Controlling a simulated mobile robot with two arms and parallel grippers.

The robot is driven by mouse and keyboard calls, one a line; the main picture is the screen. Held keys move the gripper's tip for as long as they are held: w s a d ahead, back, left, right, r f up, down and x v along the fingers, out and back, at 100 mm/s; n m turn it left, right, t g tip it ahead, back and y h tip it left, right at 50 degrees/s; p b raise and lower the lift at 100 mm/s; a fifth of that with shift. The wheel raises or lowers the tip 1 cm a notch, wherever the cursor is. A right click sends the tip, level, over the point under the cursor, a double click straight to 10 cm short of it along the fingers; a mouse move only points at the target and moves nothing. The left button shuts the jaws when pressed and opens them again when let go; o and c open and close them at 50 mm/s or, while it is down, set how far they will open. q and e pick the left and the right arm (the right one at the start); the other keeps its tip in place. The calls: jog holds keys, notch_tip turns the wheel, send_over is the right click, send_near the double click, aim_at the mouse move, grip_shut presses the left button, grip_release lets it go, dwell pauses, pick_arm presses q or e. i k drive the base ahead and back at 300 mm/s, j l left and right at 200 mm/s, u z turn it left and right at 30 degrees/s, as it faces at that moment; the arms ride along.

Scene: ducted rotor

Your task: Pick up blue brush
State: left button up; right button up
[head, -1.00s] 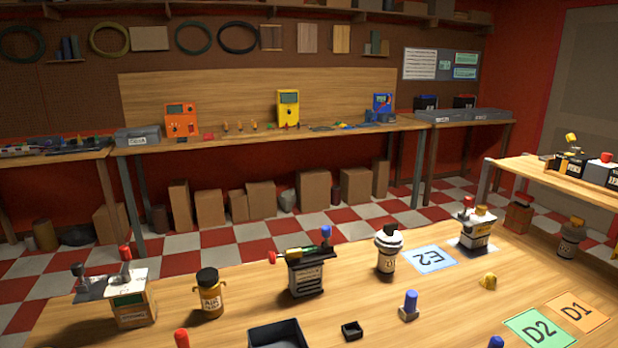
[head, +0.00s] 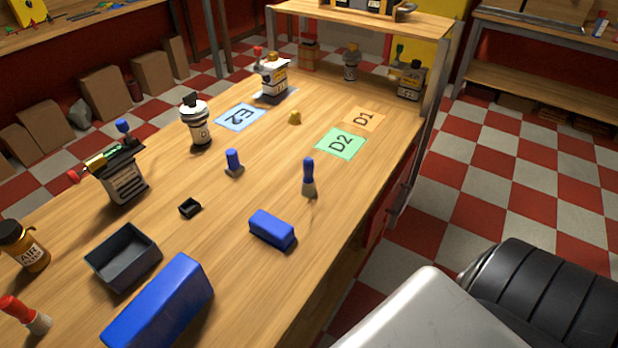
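A blue-handled brush (head: 309,178) stands upright on the wooden workbench (head: 335,215), right of the middle, with a greyish lower end. A shorter blue-handled piece (head: 233,160) on a small grey base stands to its left. A blue block (head: 272,230) lies in front of the brush. Neither gripper is in view.
A large blue box (head: 160,303), a dark open tray (head: 123,257) and a small black box (head: 190,208) sit on the near left. A green D2 card (head: 341,144) and an orange D1 card (head: 365,119) lie behind the brush. Bare wood surrounds the brush.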

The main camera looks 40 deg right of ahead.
aim_at(308, 187)
jog(key=u, duration=1.9)
jog(key=z, duration=2.6)
jog(key=k+l+u, duration=0.2)
jog(key=u, duration=0.2)
jog(key=k+l+u, duration=0.25)
jog(key=u, duration=0.15)
jog(key=k+l+u, duration=0.25)
jog(key=u, duration=0.15)
